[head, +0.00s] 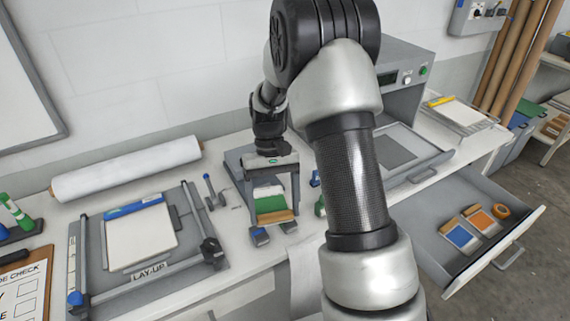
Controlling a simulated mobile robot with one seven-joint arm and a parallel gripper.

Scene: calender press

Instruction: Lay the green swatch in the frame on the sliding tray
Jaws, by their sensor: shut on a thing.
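My gripper (273,231) is over the bench in the middle of the head view, fingers pointing down. The green swatch (270,204), with a tan edge strip (275,217), shows between its fingers, which are shut on it. The exact contact at the fingertips is too small to tell. The sliding tray (434,157) sticks out of the grey press (404,100) to the right of my gripper. A darker grey square, apparently the frame's opening (398,151), lies on the tray. My arm hides the tray's left part.
The lay-up board (190,255) with a white sheet stands left, with a white roll (125,170) behind it. A grey stand (236,160) is close beside my gripper.

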